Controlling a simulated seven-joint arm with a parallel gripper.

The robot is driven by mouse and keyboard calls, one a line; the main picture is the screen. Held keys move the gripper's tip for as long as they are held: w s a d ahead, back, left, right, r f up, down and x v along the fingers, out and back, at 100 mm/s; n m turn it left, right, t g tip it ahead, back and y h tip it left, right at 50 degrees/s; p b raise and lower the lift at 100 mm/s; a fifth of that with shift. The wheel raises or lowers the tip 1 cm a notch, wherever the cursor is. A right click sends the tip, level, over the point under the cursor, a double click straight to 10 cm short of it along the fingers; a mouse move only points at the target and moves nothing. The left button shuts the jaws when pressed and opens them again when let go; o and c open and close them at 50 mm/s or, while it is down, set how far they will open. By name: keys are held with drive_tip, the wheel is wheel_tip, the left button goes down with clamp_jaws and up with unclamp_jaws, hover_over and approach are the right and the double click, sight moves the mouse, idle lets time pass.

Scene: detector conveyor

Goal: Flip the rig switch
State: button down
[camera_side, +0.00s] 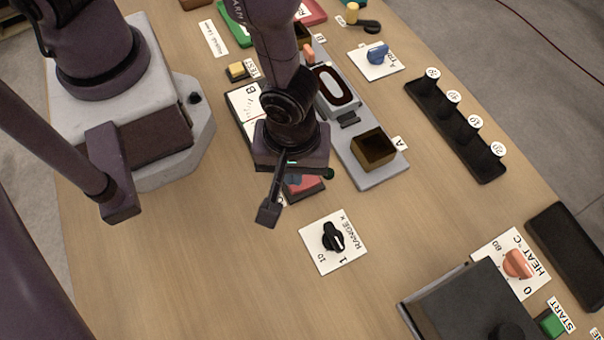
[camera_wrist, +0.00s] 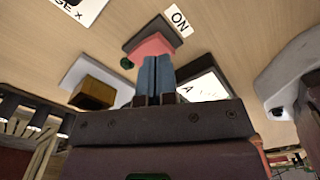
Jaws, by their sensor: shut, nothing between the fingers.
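A red rocker switch on a dark base (camera_wrist: 152,42) lies beside an ON label (camera_wrist: 180,20) in the wrist view, with a small green knob or lamp (camera_wrist: 127,63) at its side. In the side view the red switch (camera_side: 308,187) shows partly from under my gripper, which hides the rest. My gripper (camera_wrist: 156,62) is shut and empty, its blue-grey fingertips together at the near edge of the red rocker. In the side view the fingertips (camera_side: 294,179) point down over the switch. I cannot tell whether they touch it.
A grey conveyor plate (camera_side: 372,178) with an open brown box (camera_side: 375,150) stands just right of the switch. A RANGE dial (camera_side: 333,237) sits in front, with a dark box (camera_side: 470,305) and HEAT dial (camera_side: 517,264) beyond. A black rack (camera_side: 455,130) stands at right. Wood between is clear.

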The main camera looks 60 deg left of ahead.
drive_tip(key=shift+f, duration=1.25)
idle(0.5)
drive_tip(key=shift+r, duration=3.5)
